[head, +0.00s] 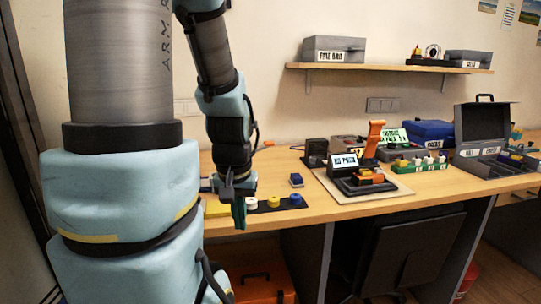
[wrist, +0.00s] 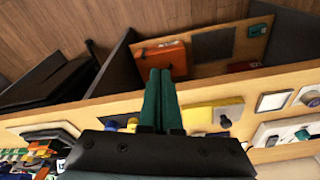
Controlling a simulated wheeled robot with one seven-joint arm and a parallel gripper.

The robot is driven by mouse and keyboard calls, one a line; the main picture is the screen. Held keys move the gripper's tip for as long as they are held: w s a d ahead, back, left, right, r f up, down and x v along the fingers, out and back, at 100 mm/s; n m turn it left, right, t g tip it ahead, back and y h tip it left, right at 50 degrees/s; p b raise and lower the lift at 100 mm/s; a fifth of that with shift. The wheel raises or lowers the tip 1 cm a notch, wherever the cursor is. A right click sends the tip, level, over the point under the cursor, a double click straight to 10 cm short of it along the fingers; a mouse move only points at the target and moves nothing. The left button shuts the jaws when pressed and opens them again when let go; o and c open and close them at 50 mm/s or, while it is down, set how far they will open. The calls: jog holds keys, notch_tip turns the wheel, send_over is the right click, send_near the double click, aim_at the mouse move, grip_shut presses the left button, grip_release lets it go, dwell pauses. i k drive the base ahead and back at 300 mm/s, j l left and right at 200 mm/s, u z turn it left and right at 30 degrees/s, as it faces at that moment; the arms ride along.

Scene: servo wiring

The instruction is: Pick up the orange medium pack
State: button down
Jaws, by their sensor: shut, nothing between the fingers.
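My gripper (head: 239,212) is at the left end of the table, by its front edge, pointing down. In the wrist view its two green fingers (wrist: 159,102) lie side by side, shut and empty. No thing is clearly labelled as the orange medium pack. A small orange piece (head: 377,177) sits on the black press-like device, well to the right of my gripper. An orange case (head: 262,287) is under the table; it also shows in the wrist view (wrist: 167,57). Neither touches my gripper.
A black strip with white, yellow and blue round pieces (head: 273,202) lies just right of my gripper. The black device with an orange lever (head: 374,137) stands on a pale board (head: 340,195). Behind are a blue case (head: 430,130) and an open grey toolbox (head: 484,125).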

aim_at(365, 177)
jog(key=i+l, duration=0.1)
jog(key=l, duration=0.45)
jog(key=i+l, duration=0.1)
jog(key=l, duration=0.45)
jog(key=i+l+u, duration=0.15)
jog(key=l, duration=1)
jog(key=l+u, duration=0.2)
jog(key=l, duration=1)
jog(key=l+u, duration=0.1)
jog(key=u, duration=1.85)
jog(key=i+l, duration=0.05)
